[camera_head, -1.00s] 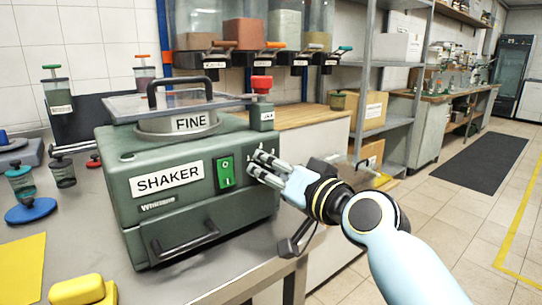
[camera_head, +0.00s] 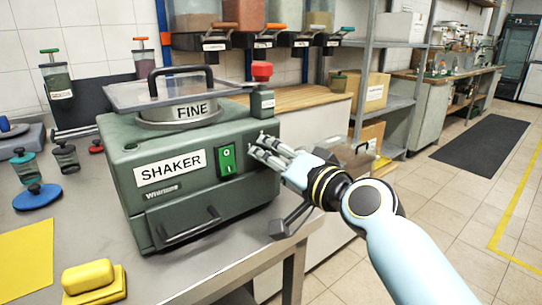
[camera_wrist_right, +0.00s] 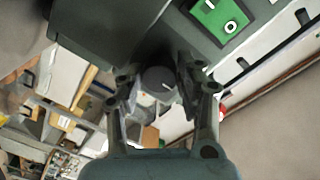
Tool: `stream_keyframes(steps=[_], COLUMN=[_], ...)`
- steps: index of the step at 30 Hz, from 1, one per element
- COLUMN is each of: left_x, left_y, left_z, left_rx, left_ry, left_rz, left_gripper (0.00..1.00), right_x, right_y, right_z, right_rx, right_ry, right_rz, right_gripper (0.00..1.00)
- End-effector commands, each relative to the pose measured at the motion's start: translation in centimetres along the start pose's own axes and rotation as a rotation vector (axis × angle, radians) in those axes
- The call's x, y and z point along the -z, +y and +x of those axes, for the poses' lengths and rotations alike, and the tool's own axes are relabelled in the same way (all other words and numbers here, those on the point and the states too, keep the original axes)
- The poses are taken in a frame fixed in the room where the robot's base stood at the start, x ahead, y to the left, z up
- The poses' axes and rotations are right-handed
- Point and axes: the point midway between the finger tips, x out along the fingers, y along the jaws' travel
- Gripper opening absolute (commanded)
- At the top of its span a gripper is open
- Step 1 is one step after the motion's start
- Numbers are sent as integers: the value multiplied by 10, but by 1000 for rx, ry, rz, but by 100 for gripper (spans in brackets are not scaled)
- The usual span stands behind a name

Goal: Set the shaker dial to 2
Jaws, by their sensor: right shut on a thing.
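The green shaker (camera_head: 130,195) stands on the metal bench, with a SHAKER label and a green power switch (camera_head: 227,160) on its front. My right gripper (camera_head: 261,146) is at the right end of that front, just right of the switch. In the right wrist view, the dark grey round dial (camera_wrist_right: 157,80) with a short white pointer line sits between its two fingers, and the gripper is shut on it. The fingers hide the dial in the head view. I cannot read which number the pointer is at. My left gripper is not in view.
A sieve labelled FINE (camera_head: 178,117) sits on top of the shaker, with a red-knobbed part (camera_head: 262,72) at the back right. A yellow block (camera_head: 88,276), a yellow sheet (camera_head: 25,258) and small jars are on the bench at left. The floor at right is clear.

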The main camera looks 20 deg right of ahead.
Motion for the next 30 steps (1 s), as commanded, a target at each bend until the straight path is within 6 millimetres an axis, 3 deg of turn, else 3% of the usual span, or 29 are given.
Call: stream_keyframes(steps=[2,3,7,23,30], left_x=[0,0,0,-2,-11], left_y=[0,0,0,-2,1], left_z=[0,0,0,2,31], left_rx=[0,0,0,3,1], left_ry=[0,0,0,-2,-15], left_rz=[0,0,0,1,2], left_gripper=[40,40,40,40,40], right_x=[1,1,1,-1,-5], right_y=[0,0,0,1,6], right_z=[0,0,0,0,0], right_rx=[1,1,1,0,-3], right_ry=[3,2,2,0,14], right_rz=[-1,-2,-2,-14,-291], right_gripper=[3,41,58,59,59])
